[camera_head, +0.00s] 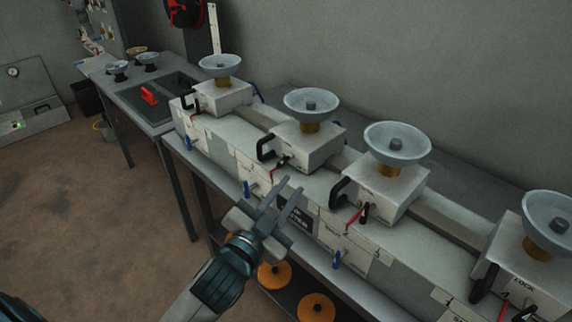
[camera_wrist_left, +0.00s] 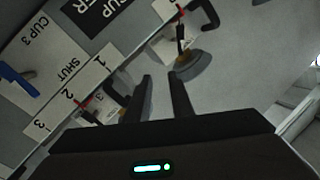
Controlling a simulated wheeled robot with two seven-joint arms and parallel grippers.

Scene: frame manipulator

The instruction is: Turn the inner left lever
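Several white boxes with grey dishes stand in a row on the bench. The second box from the left (camera_head: 308,150) has a black handle (camera_head: 266,146) and a small red and black lever (camera_head: 278,165) on its front. A blue lever (camera_head: 246,188) hangs on the panel below it. My left gripper (camera_head: 290,185) is just in front of that box, below and right of its lever, apart from it. Its two fingers are open and empty, as the left wrist view (camera_wrist_left: 158,78) also shows. My right gripper is not in view.
The third box (camera_head: 380,186) stands close to the right of my gripper, with its own red lever. Orange discs (camera_head: 274,274) lie on the shelf below. A side table (camera_head: 152,98) with a red object stands at the left. The floor (camera_head: 80,200) is clear.

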